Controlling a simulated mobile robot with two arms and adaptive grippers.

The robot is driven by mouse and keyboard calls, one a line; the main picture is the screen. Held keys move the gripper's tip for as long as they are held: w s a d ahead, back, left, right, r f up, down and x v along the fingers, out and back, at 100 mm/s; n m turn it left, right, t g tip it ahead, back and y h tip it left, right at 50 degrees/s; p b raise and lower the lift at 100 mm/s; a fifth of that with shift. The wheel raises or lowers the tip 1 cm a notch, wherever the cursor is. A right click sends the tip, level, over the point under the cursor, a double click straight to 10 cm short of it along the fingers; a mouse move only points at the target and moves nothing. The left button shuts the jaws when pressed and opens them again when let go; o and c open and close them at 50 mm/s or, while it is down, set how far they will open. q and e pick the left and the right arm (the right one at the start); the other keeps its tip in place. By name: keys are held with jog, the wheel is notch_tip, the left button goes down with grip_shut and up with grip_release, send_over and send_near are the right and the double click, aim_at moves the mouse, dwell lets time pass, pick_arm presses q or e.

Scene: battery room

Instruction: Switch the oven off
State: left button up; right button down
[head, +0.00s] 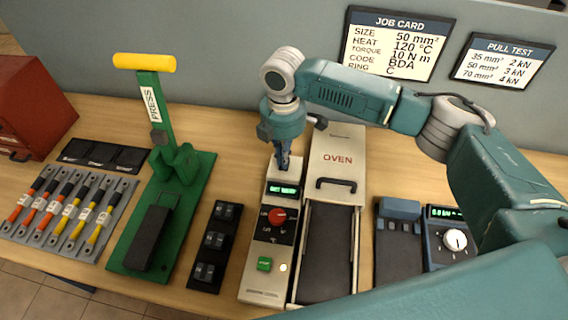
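The oven (340,145) is a cream unit marked OVEN with a dark handle on its lid. Its narrow control panel (262,284) is on the left, with a lit green display (283,190), a red knob (278,216) and a green button (264,264). A small pale round spot shows beside the button. My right gripper (283,160) points down at the far end of the panel, just behind the display. Its fingers look narrow and close together; whether they touch the panel, and what lies under them, is hidden. My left gripper is out of view.
A green press (188,205) with a yellow handle stands left, beside a rack of cables (62,215) and a black strip of small parts (214,245). A dark belt or tray (330,255) lies before the oven. A meter with a dial (453,240) sits right.

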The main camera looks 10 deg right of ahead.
jog(key=shift+s+f, duration=0.1)
jog(key=shift+f, duration=0.45)
dwell(0.4)
jog(key=shift+r+p, duration=0.8)
jog(key=shift+p, duration=0.05)
notch_tip(320, 180, up, 6)
jog(key=p, duration=0.6)
jog(key=shift+f, duration=0.25)
jog(key=shift+f, duration=0.1)
